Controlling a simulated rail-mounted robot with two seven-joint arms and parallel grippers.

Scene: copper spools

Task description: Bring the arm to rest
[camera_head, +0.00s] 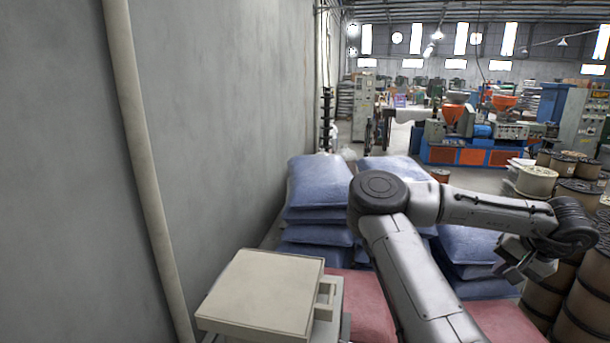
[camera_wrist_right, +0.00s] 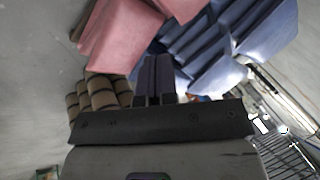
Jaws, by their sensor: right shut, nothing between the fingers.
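My right arm (camera_head: 400,265) reaches in from the bottom, bends at the elbow and stretches to the right. Its gripper (camera_head: 518,272) hangs at the right, in front of the blue sacks and close to the copper spools (camera_head: 590,290). In the right wrist view the fingers (camera_wrist_right: 154,75) are together, with nothing held between them. The spools also show there, left of the fingers (camera_wrist_right: 103,95). My left gripper is in neither view.
Blue sacks (camera_head: 320,185) are stacked in the middle, with pink sacks (camera_head: 372,310) nearer. A beige box (camera_head: 265,290) stands at the lower left by the grey wall (camera_head: 220,110). Orange and blue machinery (camera_head: 475,140) stands farther back.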

